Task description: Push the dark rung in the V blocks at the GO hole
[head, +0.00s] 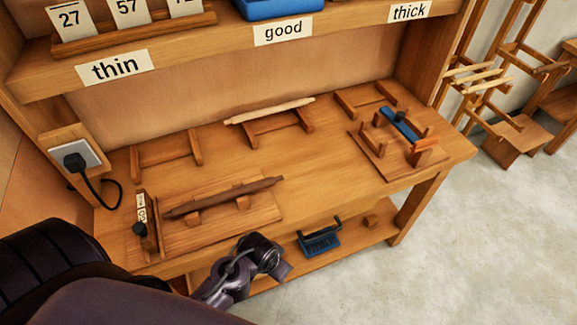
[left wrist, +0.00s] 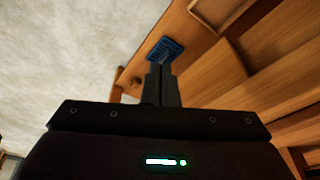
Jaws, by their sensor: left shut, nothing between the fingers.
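The dark rung (head: 225,197) lies across the two V blocks (head: 193,218) on a wooden board at the bench's left front. Its left end points at an upright wooden plate (head: 150,232) with a small white label, too small to read surely, and a black knob. A gap seems to lie between rung and plate; the hole itself is hidden. My left gripper (head: 284,270) is in front of the bench, below and apart from the rung. In the left wrist view its fingers (left wrist: 161,84) are together and empty. My right gripper is not in view.
A pale rung (head: 270,110) rests on a rack behind, between two empty racks. A fixture with blue and orange parts (head: 400,125) stands at right. A blue crate (head: 320,240) is on the lower shelf. A socket and cable (head: 85,162) are at left. Shelf labels read thin, good, thick.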

